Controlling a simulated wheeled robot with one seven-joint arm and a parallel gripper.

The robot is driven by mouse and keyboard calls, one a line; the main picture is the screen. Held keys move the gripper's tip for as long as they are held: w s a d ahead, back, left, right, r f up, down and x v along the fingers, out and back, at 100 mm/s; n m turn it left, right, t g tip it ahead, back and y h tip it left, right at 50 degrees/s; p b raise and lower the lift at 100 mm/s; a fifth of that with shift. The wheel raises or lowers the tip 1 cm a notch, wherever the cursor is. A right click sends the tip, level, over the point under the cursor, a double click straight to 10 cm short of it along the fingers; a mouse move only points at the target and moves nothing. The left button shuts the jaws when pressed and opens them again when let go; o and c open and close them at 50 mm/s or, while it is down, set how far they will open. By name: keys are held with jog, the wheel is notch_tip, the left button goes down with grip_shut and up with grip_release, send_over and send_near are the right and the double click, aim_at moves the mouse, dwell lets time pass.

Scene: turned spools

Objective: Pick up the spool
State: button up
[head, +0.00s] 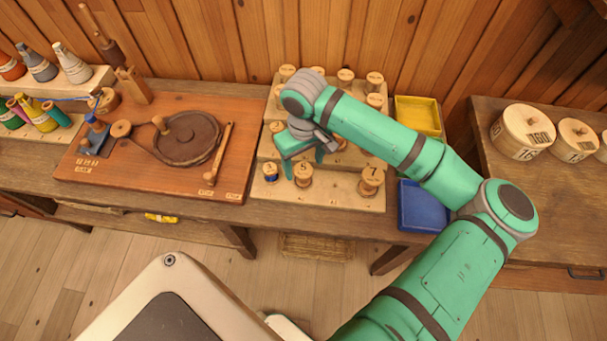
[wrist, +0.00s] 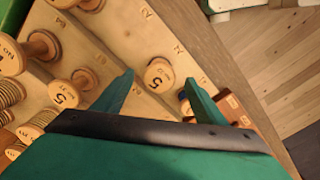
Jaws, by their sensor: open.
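Several turned wooden spools stand on a pale stepped rack. A spool marked 5 (head: 303,178) is on the front step, and it also shows in the wrist view (wrist: 158,75). My gripper (head: 304,168) is open and points down over the front step. In the wrist view my gripper's green fingertips (wrist: 160,78) lie either side of the line to this spool, with nothing held. Whether they are level with it I cannot tell. A spool with blue thread (head: 270,173) stands close beside, near the right finger in the wrist view. A spool marked 7 (head: 371,180) stands farther right.
The rack (head: 335,200) holds more spools on its higher steps, partly hidden by my arm. A blue tray (head: 422,207) and a yellow tray (head: 418,113) are to its right. A wooden board with a dark disc (head: 185,140) lies left. Round lidded boxes (head: 523,132) stand far right.

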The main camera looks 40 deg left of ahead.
aim_at(303, 171)
notch_tip(303, 171, down, 5)
jog(key=shift+w+a+f, duration=0.15)
jog(key=shift+f, duration=0.5)
jog(key=c, duration=1.1)
